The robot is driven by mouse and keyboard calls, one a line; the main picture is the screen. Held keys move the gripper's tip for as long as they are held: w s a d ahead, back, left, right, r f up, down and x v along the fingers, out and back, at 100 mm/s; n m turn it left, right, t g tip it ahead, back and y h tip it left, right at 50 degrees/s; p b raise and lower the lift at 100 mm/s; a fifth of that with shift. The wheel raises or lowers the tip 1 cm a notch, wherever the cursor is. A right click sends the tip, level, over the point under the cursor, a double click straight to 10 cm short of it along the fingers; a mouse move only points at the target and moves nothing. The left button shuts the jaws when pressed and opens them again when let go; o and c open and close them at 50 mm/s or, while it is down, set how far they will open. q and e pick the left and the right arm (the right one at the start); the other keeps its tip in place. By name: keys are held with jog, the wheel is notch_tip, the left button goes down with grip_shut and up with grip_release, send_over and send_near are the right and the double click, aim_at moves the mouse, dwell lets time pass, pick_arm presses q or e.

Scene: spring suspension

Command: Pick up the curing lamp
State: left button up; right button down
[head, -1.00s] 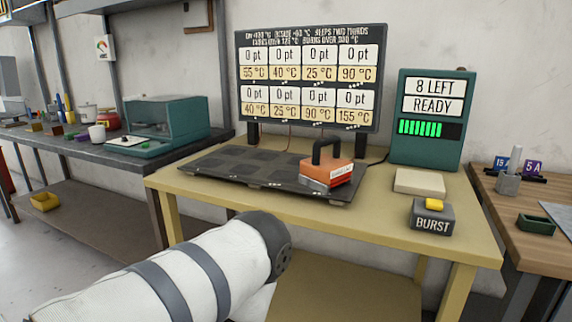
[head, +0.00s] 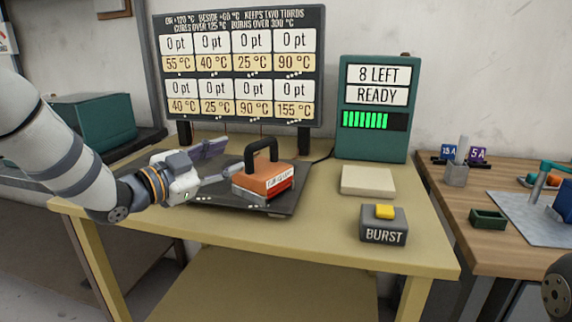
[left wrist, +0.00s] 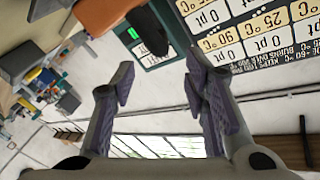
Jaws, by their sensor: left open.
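The curing lamp (head: 265,180) is an orange block with a black arched handle and a white label on its front. It stands upright on the right part of a dark plate (head: 290,203) on the yellow table. My left gripper (head: 219,163) is open and empty, just left of the lamp, its fingers pointing towards it; I cannot tell whether one touches it. In the left wrist view the spread fingers (left wrist: 160,84) have nothing between them, and part of the orange lamp (left wrist: 103,14) shows at the top edge. My right gripper is out of view.
A score board (head: 238,65) stands behind the plate, a green READY unit (head: 372,140) behind right. A beige pad (head: 368,181) and a BURST button box (head: 383,232) lie to the right. The table's front (head: 290,245) is clear. A wooden bench (head: 520,240) adjoins on the right.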

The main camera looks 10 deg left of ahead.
aim_at(261, 144)
pick_arm(q)
jog(key=x, duration=0.3)
jog(key=b+x, duration=0.1)
jog(key=x, duration=0.3)
jog(key=b+x, duration=0.1)
jog(key=x, duration=0.3)
jog(key=shift+w+a+f, duration=0.15)
jog(key=shift+f, duration=0.2)
jog(key=shift+w+r, duration=0.15)
jog(key=shift+w, duration=0.05)
jog(key=shift+s+r, duration=0.1)
jog(key=shift+r, duration=0.05)
jog(key=shift+c, duration=0.2)
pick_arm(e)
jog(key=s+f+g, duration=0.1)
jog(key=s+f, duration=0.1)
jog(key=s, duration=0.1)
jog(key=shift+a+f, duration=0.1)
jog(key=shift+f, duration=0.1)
pick_arm(q)
grip_shut()
jog(key=shift+r, duration=0.1)
